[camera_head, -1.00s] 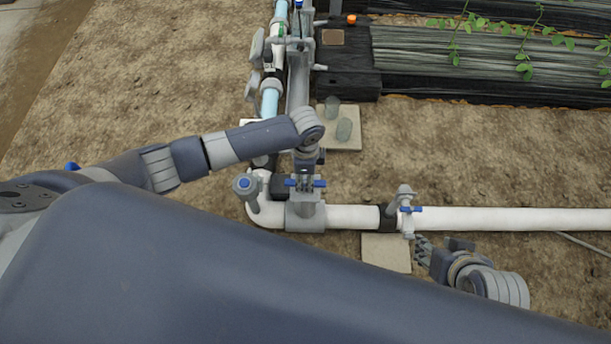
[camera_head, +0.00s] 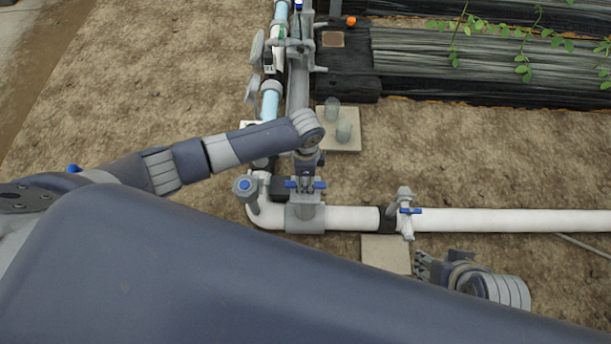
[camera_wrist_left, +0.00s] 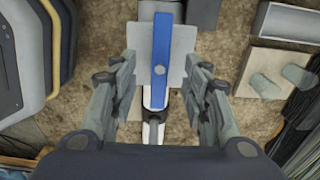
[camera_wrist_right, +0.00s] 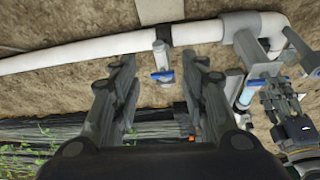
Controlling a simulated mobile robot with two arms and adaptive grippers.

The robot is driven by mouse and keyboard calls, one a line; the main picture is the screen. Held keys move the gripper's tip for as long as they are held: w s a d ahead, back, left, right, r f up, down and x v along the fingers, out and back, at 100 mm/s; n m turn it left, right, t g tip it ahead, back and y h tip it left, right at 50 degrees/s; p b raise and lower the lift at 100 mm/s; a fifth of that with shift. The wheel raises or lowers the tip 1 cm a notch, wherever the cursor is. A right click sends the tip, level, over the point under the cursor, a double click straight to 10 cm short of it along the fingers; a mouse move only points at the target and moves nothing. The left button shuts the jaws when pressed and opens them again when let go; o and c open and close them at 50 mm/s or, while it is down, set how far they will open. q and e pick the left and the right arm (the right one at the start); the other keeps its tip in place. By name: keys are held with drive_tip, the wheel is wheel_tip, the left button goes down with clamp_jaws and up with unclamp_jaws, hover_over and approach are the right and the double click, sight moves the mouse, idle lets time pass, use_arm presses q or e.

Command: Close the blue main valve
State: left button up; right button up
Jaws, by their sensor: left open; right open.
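The blue main valve's handle (camera_head: 291,184) is a flat blue bar on a grey body (camera_head: 305,217) in the white pipe, near the corner. In the left wrist view the blue handle (camera_wrist_left: 160,45) runs nearly along the picture's vertical, before a grey plate. My left gripper (camera_head: 305,179) is above this valve. In the left wrist view its fingers (camera_wrist_left: 160,88) are spread either side of the handle, with visible gaps. My right gripper (camera_head: 425,264) is open and empty, below the smaller blue-handled valve (camera_head: 410,211) in the head view. That smaller valve (camera_wrist_right: 162,76) lies between its fingers' outlines in the right wrist view.
The white pipe (camera_head: 510,219) runs right along the soil. A grey post with a blue cap (camera_head: 245,186) stands left of the main valve. Dark planted beds (camera_head: 450,55) are at the back right.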

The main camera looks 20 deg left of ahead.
use_arm(q)
drive_tip(key=shift+f+b, duration=0.3)
drive_tip(key=shift+f, duration=0.25)
drive_tip(key=shift+f+b, duration=0.3)
drive_tip(key=shift+f, duration=0.3)
drive_tip(key=shift+f+b, duration=0.3)
drive_tip(key=shift+f, duration=0.8)
use_arm(e)
drive_tip(key=w+a+r+t, duration=0.1)
drive_tip(key=w+r+t, duration=0.1)
drive_tip(key=w, duration=0.3)
drive_tip(key=w+a+r+t+y, duration=0.1)
drive_tip(key=w+a+r+t, duration=0.1)
drive_tip(key=w+r+t, duration=0.1)
drive_tip(key=shift+w+a+r+t+y, duration=0.25)
drive_tip(key=shift+w+t, duration=0.25)
drive_tip(key=shift+w, duration=0.75)
